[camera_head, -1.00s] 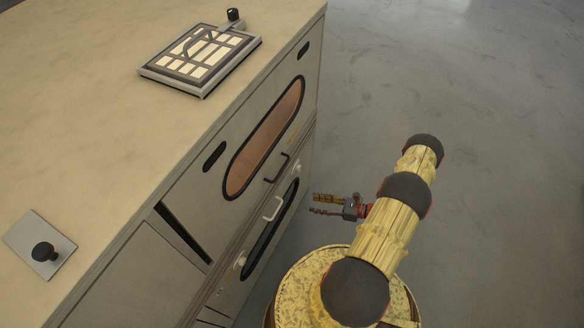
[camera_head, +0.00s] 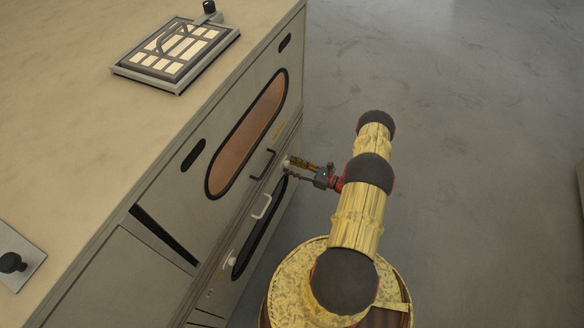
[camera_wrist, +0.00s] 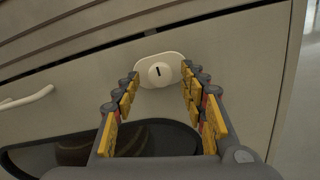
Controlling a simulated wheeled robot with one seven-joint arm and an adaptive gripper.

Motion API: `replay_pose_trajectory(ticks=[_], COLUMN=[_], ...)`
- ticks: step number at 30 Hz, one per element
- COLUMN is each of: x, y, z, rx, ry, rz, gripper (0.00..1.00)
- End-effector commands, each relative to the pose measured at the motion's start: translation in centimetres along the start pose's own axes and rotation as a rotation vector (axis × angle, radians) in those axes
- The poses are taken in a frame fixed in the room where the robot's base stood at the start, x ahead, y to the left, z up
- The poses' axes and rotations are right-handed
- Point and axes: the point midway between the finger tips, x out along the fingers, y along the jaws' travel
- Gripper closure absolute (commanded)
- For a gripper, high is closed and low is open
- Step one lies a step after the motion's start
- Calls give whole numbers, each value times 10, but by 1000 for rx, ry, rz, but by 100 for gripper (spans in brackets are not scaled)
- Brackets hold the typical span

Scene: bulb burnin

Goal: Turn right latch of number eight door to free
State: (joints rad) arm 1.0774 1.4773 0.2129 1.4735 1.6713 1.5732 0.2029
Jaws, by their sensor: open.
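The right latch is a cream round knob (camera_wrist: 159,73) on a pale oval plate, with a short dark mark standing nearly upright. It sits at the upper right of the lower door (camera_wrist: 250,75), above the dark window. My gripper (camera_wrist: 161,84) is open, with its yellow-padded fingers to the left and right of the knob; I cannot tell if they touch it. In the head view my gripper (camera_head: 291,169) is at the door's far end and partly hides that latch. A left latch (camera_head: 231,259) shows at the door's near end. No door number is legible.
A white bar handle (camera_head: 261,206) stands out from the lower door, left of the gripper. Above it is a black handle (camera_head: 263,164) on the upper door with a copper window (camera_head: 247,135). A framed panel (camera_head: 176,55) lies on the countertop. Open floor is on the right.

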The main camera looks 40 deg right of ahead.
Motion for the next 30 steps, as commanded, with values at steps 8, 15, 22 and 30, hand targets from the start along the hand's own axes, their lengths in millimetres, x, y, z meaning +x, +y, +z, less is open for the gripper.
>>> replay_pose_trajectory(ticks=[8,15,22,30], x=[5,5,4,4], y=[0,0,0,0], z=[1,1,1,1], rx=[-1,-1,-1,-1], ry=[0,0,0,0], rz=[-1,-1,-1,0], gripper=[57,67,80,96])
